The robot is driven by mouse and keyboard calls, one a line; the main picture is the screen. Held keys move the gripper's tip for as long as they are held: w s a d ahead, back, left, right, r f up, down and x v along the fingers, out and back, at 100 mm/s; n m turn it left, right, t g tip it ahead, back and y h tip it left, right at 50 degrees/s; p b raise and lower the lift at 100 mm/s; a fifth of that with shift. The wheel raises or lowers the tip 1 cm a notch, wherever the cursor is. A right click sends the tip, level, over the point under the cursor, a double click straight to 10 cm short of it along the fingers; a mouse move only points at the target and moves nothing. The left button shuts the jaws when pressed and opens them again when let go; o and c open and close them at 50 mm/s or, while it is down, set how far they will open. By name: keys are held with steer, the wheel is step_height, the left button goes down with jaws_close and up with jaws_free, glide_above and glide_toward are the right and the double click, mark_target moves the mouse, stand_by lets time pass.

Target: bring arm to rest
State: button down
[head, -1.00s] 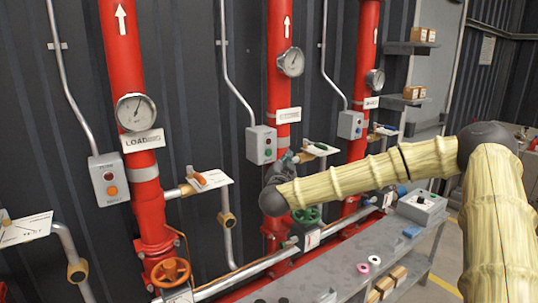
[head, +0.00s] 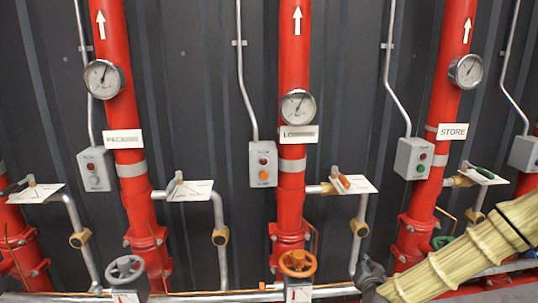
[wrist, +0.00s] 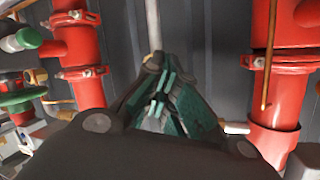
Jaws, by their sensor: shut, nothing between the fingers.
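My arm, in pale ribbed covers, reaches in from the right of the head view and ends low in the picture. My gripper (head: 370,272) is dark and small there, in front of the pipework right of the orange valve wheel (head: 298,263). In the wrist view my gripper (wrist: 160,88) has its dark green fingers drawn together and empty. It holds nothing, and the wall shows behind it. Whether it touches any pipe I cannot tell from the head view.
Red pipes (head: 293,200) with gauges, signs and switch boxes (head: 262,163) stand along the dark wall. Small levers with white tags (head: 354,184) stick out between them. A green valve wheel (wrist: 18,92) and red pipes flank the gripper in the wrist view.

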steer(key=s+a+f+n+g+y, duration=0.25)
steer(key=s+a+f, duration=0.25)
steer(key=s+f, duration=0.5)
steer(key=s+a+f+n+g+y, duration=0.15)
steer(key=s+a+f+g, duration=0.25)
steer(key=s+f, duration=0.65)
steer(key=s+d+f+n+g, duration=0.1)
steer(key=s+f+g, duration=0.3)
steer(key=s, duration=0.9)
steer(key=s+d+f+n+g+h, duration=0.1)
steer(key=s+f+g, duration=0.2)
steer(key=s, duration=1)
steer(key=shift+f+g, duration=0.35)
steer(key=shift+f, duration=0.6)
